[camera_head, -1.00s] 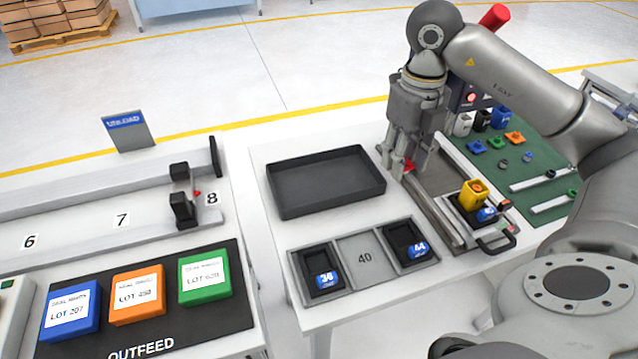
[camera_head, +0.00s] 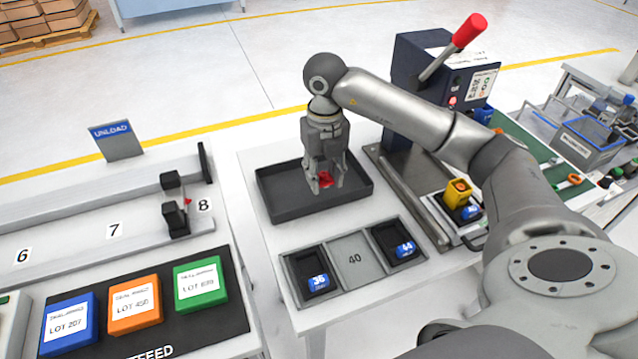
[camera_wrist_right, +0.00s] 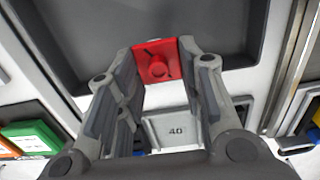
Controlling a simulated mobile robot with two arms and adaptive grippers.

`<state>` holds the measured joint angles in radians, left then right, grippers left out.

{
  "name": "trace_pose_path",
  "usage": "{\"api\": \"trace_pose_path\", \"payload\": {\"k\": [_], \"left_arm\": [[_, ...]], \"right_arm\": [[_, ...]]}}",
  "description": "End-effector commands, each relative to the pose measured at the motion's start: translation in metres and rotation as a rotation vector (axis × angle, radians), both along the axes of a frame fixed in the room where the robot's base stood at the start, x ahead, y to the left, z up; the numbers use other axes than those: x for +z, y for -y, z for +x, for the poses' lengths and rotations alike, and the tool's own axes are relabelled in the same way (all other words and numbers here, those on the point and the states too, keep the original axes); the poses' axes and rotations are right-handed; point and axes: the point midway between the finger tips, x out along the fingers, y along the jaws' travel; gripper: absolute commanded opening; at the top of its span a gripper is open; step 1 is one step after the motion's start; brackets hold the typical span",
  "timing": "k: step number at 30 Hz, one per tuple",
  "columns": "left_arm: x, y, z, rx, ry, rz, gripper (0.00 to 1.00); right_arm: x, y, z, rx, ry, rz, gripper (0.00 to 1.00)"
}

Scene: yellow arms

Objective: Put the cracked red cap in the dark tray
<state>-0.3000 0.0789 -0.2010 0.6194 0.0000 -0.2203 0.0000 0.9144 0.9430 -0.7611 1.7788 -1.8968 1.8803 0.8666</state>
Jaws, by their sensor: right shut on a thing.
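The red cap (camera_head: 326,179) is between the fingertips of my right gripper (camera_head: 325,187), which is shut on it. In the right wrist view the cap (camera_wrist_right: 156,62) shows as a red square with a round raised middle and a dark line on it. The dark tray (camera_head: 277,206) lies on the white table and looks empty. The gripper holds the cap over the tray; the exact height above its floor is hard to tell. The tray's wall also shows in the right wrist view (camera_wrist_right: 90,84). My left gripper is not in view.
A grey holder marked 40 (camera_head: 354,259) with two dark pockets stands in front of the tray. A dark blue press with a red-tipped lever (camera_head: 469,31) stands behind right. A yellow part (camera_head: 457,191) sits in a fixture at right. Coloured lot boxes (camera_head: 135,299) stand at left.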

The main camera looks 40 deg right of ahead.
Motion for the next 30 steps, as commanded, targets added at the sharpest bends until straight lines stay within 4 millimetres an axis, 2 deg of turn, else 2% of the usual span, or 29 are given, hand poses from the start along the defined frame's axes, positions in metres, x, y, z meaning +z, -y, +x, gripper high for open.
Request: {"api": "trace_pose_path", "payload": {"k": [7, 13, 24, 25, 29, 30], "left_arm": [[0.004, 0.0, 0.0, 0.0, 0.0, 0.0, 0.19], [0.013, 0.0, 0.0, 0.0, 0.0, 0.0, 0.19], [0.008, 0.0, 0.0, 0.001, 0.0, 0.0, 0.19], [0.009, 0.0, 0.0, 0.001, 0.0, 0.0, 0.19], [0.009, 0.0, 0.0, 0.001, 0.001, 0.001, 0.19], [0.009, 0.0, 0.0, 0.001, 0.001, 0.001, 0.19]], "right_arm": [[-0.016, -0.008, 0.01, 0.001, -0.004, 0.001, 0.25], [-0.043, -0.007, 0.009, 0.0, -0.003, 0.0, 0.25], [-0.05, -0.007, 0.009, 0.0, 0.0, -0.001, 0.25], [-0.048, -0.007, 0.009, 0.0, 0.0, -0.001, 0.39], [-0.048, -0.007, 0.009, -0.001, 0.0, -0.001, 0.56], [-0.048, -0.007, 0.009, -0.001, 0.0, -0.001, 0.56]]}}
